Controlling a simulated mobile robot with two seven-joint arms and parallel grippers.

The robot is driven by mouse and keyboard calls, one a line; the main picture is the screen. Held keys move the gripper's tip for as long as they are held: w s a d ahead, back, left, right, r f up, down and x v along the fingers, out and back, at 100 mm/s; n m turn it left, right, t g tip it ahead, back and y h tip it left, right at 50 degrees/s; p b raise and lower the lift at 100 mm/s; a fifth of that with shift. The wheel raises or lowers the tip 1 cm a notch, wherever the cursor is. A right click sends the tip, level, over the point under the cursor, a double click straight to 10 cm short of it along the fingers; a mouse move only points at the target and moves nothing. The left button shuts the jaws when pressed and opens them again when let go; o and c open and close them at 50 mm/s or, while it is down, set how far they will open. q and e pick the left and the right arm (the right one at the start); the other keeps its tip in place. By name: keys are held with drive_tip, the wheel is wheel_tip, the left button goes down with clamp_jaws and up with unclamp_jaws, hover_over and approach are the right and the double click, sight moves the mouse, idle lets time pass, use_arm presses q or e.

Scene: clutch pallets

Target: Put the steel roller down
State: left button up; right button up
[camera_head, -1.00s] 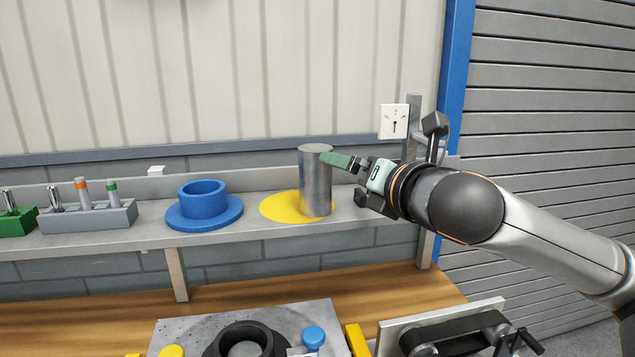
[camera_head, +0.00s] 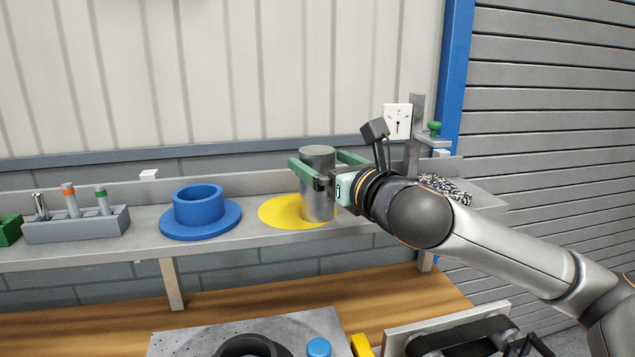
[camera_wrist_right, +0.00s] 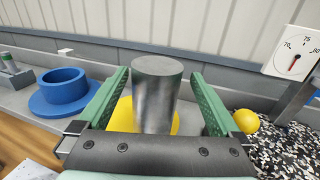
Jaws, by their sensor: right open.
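The steel roller (camera_head: 318,200) is a grey metal cylinder standing upright on the shelf, on the right part of a yellow disc (camera_head: 280,212). My right gripper (camera_head: 322,160) is open, its green fingers on either side of the roller. In the right wrist view the roller (camera_wrist_right: 156,95) stands between the two fingers (camera_wrist_right: 158,92), with a visible gap on each side. The yellow disc (camera_wrist_right: 124,118) shows around its foot. My left gripper is not in view.
A blue flanged ring (camera_head: 200,212) and a grey rack of tools (camera_head: 75,226) stand left on the shelf (camera_head: 250,238). A dial gauge (camera_head: 397,121), a speckled patch (camera_head: 447,190) and a yellow ball (camera_wrist_right: 246,121) are to the right. A wooden bench (camera_head: 225,298) lies below.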

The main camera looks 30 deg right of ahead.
drive_tip(key=w, duration=0.4)
drive_tip(key=shift+w+a, duration=0.25)
clamp_jaws()
idle(0.6)
